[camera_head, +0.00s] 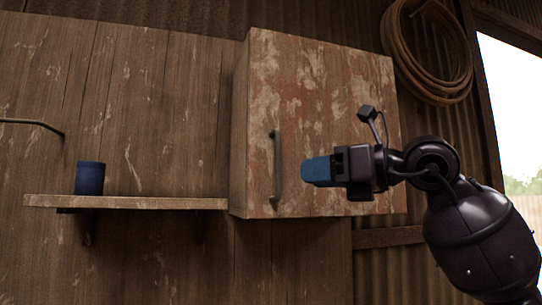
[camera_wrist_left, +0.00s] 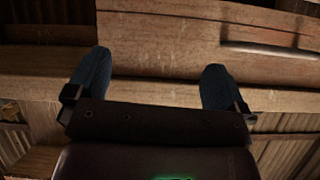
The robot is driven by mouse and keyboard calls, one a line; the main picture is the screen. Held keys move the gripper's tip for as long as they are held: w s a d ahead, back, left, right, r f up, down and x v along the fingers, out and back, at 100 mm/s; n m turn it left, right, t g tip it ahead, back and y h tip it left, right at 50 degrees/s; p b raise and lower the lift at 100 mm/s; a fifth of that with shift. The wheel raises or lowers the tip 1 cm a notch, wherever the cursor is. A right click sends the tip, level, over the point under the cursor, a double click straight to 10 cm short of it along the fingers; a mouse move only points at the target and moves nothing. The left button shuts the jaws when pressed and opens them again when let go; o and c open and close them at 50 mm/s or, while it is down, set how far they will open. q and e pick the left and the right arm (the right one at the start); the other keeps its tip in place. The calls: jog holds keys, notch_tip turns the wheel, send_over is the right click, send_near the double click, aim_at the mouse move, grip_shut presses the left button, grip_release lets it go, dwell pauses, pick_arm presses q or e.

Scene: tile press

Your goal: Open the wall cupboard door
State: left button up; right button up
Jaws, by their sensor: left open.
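The wall cupboard (camera_head: 320,85) hangs on the plank wall, its worn, red-stained wooden door closed. A dark vertical handle (camera_head: 277,168) is on the door's left side. My right gripper (camera_head: 318,171) is in front of the door, blue fingers pointing left, just right of the handle in the picture. Its fingers overlap in this view, so their gap is hidden. My left gripper (camera_wrist_left: 157,78) shows only in the left wrist view, with two blue fingers wide apart and nothing between them.
A wooden shelf (camera_head: 140,202) left of the cupboard holds a dark blue cup (camera_head: 90,178). A coiled hose (camera_head: 432,85) hangs right of the cupboard, near a bright opening (camera_head: 510,120). A thin metal rod (camera_head: 35,123) sticks out at the far left.

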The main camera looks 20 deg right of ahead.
aim_at(283, 151)
notch_tip(283, 151, up, 5)
jog(key=s+d+t+h, duration=0.1)
jog(key=t+h, duration=0.1)
jog(key=shift+m, duration=0.3)
jog(key=p+x, duration=0.2)
jog(key=x, duration=0.7)
jog(key=shift+f, duration=0.1)
jog(key=shift+w+a+p, duration=0.35)
jog(key=shift+w, duration=0.1)
pick_arm(q)
jog(key=shift+w+a+r, duration=0.1)
jog(key=shift+a+r, duration=0.05)
jog(key=shift+r, duration=0.45)
jog(key=shift+w+a+r, duration=0.1)
jog(key=shift+a+r, duration=0.05)
jog(key=shift+r, duration=0.4)
pick_arm(e)
jog(key=shift+f, duration=0.1)
jog(key=shift+c, duration=0.4)
grip_shut()
